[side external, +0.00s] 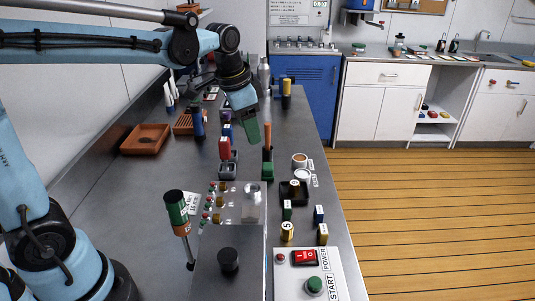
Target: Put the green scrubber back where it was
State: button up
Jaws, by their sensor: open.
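My gripper (241,98) hangs over the far middle of the steel bench, pointing down; its fingers are small and partly hidden here. A green block (250,132), which looks like the green scrubber, is right at the gripper's lower end, tilted. I cannot tell whether it is between the fingers or just behind them, nor whether it touches the bench. A red block on a grey stand (225,150) is below left of it. An orange-brown upright piece with a green base (267,168) is just below right.
Orange trays (146,139) lie at the left. Small numbered blocks (287,231), a dark square tray (294,191) and a switch panel (306,283) line the right edge. Blue and yellow pieces stand farther back.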

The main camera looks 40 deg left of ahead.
jog(key=s+d+f+n+t, duration=0.1)
jog(key=s+f+n+t, duration=0.1)
jog(key=s, duration=0.4)
jog(key=s+d+f+n+t, duration=0.1)
jog(key=s+f+n+t, duration=0.1)
jog(key=s, duration=0.4)
jog(key=shift+d+n, duration=0.2)
jog(key=shift+n, duration=0.3)
